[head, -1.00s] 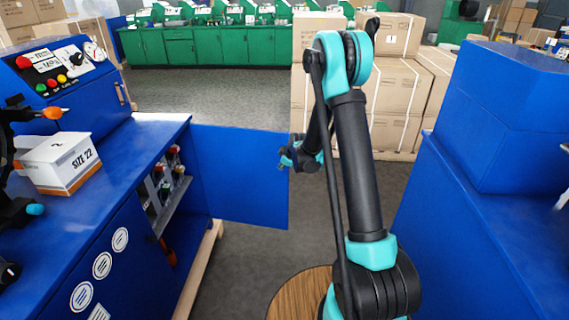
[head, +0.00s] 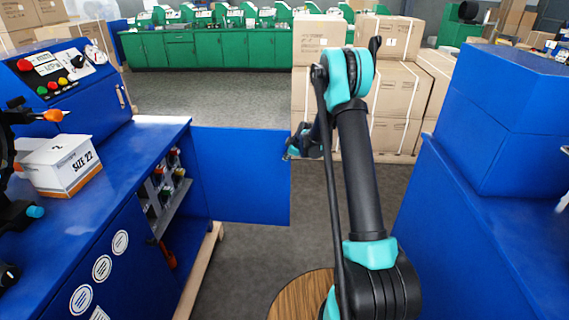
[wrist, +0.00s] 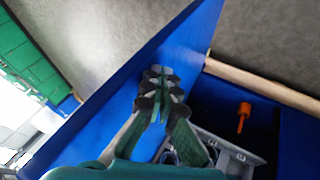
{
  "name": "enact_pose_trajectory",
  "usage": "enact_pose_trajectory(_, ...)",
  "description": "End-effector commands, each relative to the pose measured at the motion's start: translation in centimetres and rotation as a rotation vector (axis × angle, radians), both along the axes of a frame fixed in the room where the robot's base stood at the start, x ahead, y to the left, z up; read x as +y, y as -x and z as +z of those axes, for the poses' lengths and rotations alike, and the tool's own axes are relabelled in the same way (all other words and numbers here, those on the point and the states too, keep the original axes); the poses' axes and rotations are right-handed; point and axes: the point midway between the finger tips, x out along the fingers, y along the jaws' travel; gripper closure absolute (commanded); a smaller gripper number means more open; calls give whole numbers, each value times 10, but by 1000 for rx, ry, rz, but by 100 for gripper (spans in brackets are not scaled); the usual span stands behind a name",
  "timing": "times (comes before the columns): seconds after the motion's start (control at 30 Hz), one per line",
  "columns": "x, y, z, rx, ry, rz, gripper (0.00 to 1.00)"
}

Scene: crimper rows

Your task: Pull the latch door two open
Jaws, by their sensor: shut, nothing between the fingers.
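The blue latch door (head: 235,175) stands swung wide out from the cabinet on the left, its inner face showing in the head view. In the wrist view the door panel (wrist: 120,85) crosses the picture diagonally. My gripper (head: 290,152) is at the door's free edge, near its upper corner. In the wrist view my gripper (wrist: 158,92) is shut and empty, its fingertips in front of the door's face; whether they touch it I cannot tell. The door's latch or handle is not visible.
The open cabinet shows a grey rack (head: 172,205) with coloured-handled tools and an orange-handled tool (head: 168,255) below. A white box (head: 60,165) sits on the blue worktop (head: 110,185). A blue bench (head: 470,230) bounds the right. Stacked cartons (head: 395,90) stand behind my arm.

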Motion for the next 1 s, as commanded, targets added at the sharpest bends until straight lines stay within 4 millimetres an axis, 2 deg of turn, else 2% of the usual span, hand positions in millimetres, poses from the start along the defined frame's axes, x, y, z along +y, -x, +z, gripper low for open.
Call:
enact_pose_trajectory(0.03,-6,-16,-1,1,-1,24,100)
enact_pose_trajectory(0.2,-12,-59,0,0,-1,120,100)
enact_pose_trajectory(0.5,-15,-117,0,-2,-2,250,100)
enact_pose_trajectory(0.7,-15,-132,1,-2,-3,288,100)
enact_pose_trajectory(1.0,-15,-133,1,-2,-2,292,100)
